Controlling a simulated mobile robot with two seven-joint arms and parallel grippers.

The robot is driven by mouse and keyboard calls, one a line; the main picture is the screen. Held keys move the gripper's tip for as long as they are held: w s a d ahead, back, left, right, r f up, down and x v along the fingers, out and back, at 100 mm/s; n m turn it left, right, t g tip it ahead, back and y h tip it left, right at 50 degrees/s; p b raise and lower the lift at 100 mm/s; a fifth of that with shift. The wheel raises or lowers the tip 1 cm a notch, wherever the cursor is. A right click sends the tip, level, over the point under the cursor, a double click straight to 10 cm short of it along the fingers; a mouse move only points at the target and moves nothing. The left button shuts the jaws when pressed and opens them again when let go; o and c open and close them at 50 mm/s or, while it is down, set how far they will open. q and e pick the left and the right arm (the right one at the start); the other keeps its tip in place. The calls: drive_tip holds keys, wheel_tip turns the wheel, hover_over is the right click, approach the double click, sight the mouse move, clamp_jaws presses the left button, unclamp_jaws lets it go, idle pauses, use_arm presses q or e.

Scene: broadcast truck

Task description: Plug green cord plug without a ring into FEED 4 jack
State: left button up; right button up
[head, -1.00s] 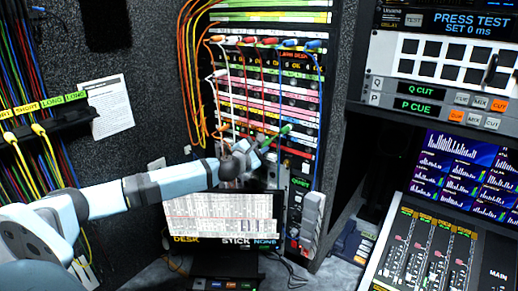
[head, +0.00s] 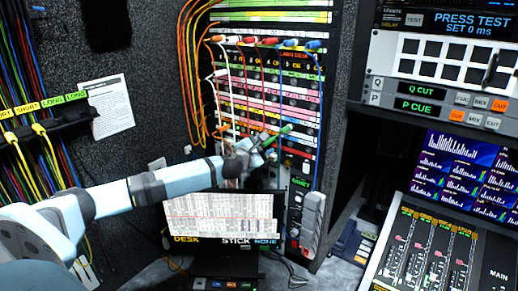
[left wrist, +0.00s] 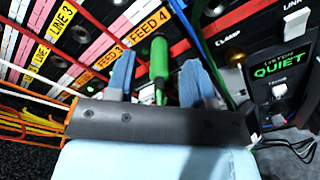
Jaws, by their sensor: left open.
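My left gripper (head: 262,146) is in front of the patch panel, low on its right side. In the left wrist view its two blue fingers (left wrist: 160,80) stand apart. A green cord plug (left wrist: 158,58) is between them, with a gap on each side, and points up toward the panel; I see no ring on it. It also shows in the head view (head: 286,129). The orange FEED 4 label (left wrist: 147,22) is just above the plug's far end. The FEED 4 jack is not clearly visible, so I cannot tell whether the plug is in it. My right gripper is not in view.
The QUIET unit (left wrist: 280,72) is at right. A monitor (head: 222,220) stands below my arm.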

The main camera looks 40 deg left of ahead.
use_arm(q)
drive_tip(key=s+d+b, duration=0.1)
drive_tip(key=s+b, duration=0.2)
drive_tip(key=s, duration=1)
drive_tip(key=shift+s+d, duration=0.3)
idle(0.4)
